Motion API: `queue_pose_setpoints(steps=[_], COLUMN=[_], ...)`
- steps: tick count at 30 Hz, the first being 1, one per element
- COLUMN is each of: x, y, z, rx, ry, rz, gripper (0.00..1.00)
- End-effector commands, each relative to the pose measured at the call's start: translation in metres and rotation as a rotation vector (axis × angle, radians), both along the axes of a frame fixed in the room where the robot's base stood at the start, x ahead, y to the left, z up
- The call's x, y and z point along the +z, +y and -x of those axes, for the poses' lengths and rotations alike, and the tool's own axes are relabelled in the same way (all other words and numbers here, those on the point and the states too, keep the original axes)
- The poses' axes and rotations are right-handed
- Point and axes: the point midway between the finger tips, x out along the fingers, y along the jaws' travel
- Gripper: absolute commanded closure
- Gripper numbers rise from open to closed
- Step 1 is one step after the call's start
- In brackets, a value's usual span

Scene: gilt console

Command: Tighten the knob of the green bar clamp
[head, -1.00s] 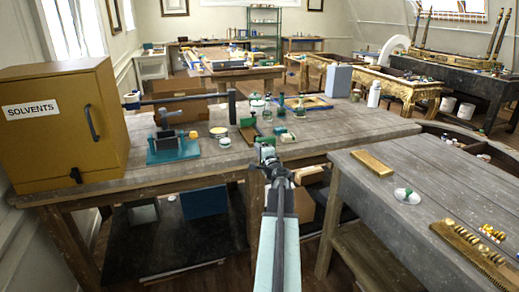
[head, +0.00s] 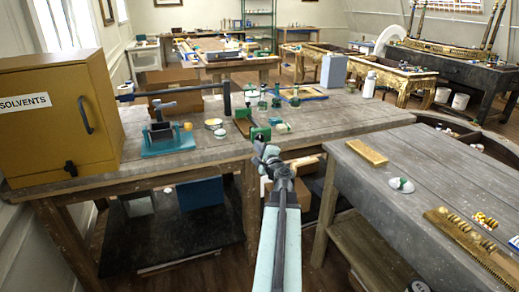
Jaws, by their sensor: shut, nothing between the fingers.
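The green bar clamp (head: 260,134) is at the front edge of the grey wooden table, partly hidden behind my gripper. Its green body shows just above the gripper; I cannot make out its knob clearly. My gripper (head: 262,150) is shut and empty, at the end of my arm, right in front of the clamp in the picture. I cannot tell whether the fingertips touch the clamp.
A yellow solvents cabinet (head: 62,120) stands at the left of the table. A teal-based vise (head: 168,147) is beside it. Jars and green-topped bottles stand behind the clamp. A second workbench (head: 380,185) on the right holds a gold bar (head: 367,152) and small parts.

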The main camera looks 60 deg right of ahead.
Motion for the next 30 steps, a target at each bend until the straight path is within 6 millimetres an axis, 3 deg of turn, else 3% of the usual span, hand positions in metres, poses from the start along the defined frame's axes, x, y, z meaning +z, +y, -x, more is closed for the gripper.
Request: queue_pose_setpoints(steps=[4, 13, 30], x=[-0.012, -0.013, -0.013], y=[0.003, -0.002, -0.041], z=[0.006, 0.005, -0.047], rx=[-0.001, -0.005, -0.007], ry=[-0.110, -0.113, -0.112], rz=[-0.150, -0.154, -0.152], gripper=[1.00, 1.00, 1.00])
